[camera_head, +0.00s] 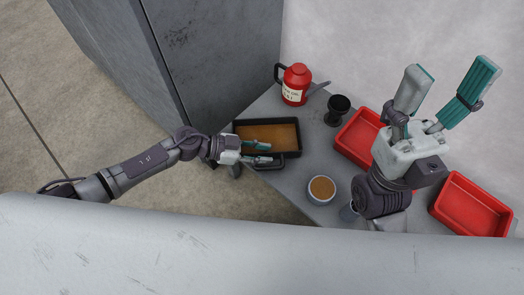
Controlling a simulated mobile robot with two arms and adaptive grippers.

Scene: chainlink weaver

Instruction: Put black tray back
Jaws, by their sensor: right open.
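The black tray (268,121) lies on the grey table near its left edge, with a flat brown surface inside its dark rim and a dark handle on its near side. My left gripper (268,152) reaches in from the left and is at the tray's near side, one finger over the near rim and one by the handle. I cannot tell whether it is closed on the tray. My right gripper (452,73) is raised above the right part of the table, its two fingers spread wide, empty and pointing up.
A red canister (295,84) and a black cup-like object (338,109) stand behind the tray. A round bowl (321,189) with brown contents stands at the front. Red trays (359,136) (471,205) lie to the right, one partly hidden by my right arm. A grey cabinet (215,50) stands at the left.

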